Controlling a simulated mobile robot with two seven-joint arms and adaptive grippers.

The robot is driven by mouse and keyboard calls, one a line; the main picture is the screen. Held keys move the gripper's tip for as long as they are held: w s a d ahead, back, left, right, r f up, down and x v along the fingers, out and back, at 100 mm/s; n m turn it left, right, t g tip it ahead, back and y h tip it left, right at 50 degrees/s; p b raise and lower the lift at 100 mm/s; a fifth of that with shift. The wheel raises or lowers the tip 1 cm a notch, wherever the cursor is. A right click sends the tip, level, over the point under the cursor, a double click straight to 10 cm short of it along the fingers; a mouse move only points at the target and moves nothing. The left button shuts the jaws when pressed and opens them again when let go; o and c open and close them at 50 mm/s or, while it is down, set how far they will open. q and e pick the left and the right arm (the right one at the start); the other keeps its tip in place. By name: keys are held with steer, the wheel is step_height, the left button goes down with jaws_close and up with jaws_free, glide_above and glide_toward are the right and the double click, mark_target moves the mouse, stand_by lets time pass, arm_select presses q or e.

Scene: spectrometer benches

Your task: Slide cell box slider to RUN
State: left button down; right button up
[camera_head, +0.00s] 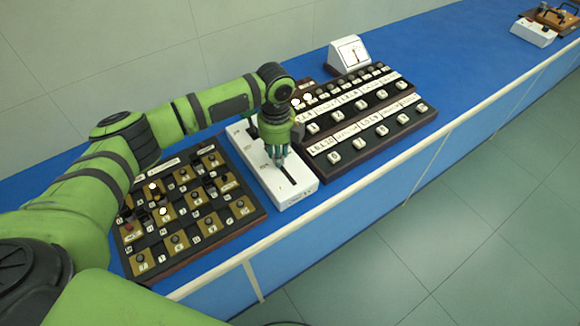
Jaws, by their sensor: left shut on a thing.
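The cell box (296,190) is a white box with a dark slot along its top, standing on the blue bench. Small marks beside the slot are too small to read. My left gripper (279,160) is over the middle of the box, pointing down, with its fingers shut at the slot. The slider knob is hidden between the fingers. The near part of the slot shows bare, running toward the front end of the box. My right gripper is not in view.
A dark panel with brass plates and knobs (258,212) stands close on the left. A stepped dark panel with white keys (425,119) stands close on the right. A white meter (348,54) is behind it. The bench's pale front edge (352,196) is clear.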

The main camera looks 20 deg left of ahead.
arm_select(q)
steer(key=shift+w+a+f, duration=0.1)
steer(key=shift+w+a, duration=0.5)
steer(key=shift+a, duration=0.15)
steer(key=shift+d, duration=0.1)
steer(key=shift+s+d, duration=0.15)
steer(key=shift+s, duration=0.05)
steer(key=c, duration=1)
jaws_free()
steer(key=shift+r, duration=0.2)
steer(key=shift+c, duration=0.2)
steer(key=shift+w+f, duration=0.1)
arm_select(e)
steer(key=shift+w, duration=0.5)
